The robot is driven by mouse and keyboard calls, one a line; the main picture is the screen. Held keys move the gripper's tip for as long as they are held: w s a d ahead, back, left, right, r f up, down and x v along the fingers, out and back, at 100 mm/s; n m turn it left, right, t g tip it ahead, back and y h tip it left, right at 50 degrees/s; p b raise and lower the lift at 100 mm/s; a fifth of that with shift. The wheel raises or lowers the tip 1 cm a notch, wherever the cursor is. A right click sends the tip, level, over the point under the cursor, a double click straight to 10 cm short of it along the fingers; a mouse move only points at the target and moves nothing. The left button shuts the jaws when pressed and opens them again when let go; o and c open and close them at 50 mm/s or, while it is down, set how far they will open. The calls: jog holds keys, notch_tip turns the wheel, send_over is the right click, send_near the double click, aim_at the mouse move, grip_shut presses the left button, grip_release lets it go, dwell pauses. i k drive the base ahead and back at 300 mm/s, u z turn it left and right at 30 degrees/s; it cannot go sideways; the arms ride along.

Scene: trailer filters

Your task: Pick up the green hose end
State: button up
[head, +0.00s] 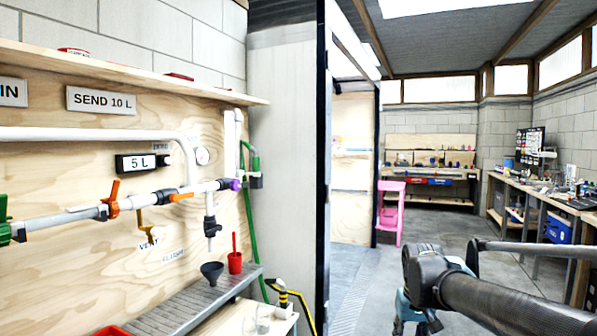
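A green hose (251,222) hangs at the right end of the plywood panel. Its top bends over beside the white vertical pipe, near a grey fitting (256,181). From there it runs down past the right end of the grey shelf, where its lower part is partly hidden. I cannot tell for certain which part is its free end. My arm reaches in from the lower right, well to the right of the hose and apart from it. My gripper (416,318) shows only in part at the bottom edge, so its fingers are unclear.
White pipes with an orange-handled valve (112,199) run along the panel. A grey slatted shelf (190,305) holds a black funnel (212,272) and a red cup (235,262). A yellow-black hose (297,296) lies beside it. A dark door-frame edge (322,170) stands between panel and room.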

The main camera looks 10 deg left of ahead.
aim_at(256, 158)
jog(key=z, duration=0.1)
jog(key=i, duration=1.05)
jog(key=u, duration=0.6)
jog(key=i, duration=0.5)
jog(key=u, duration=0.45)
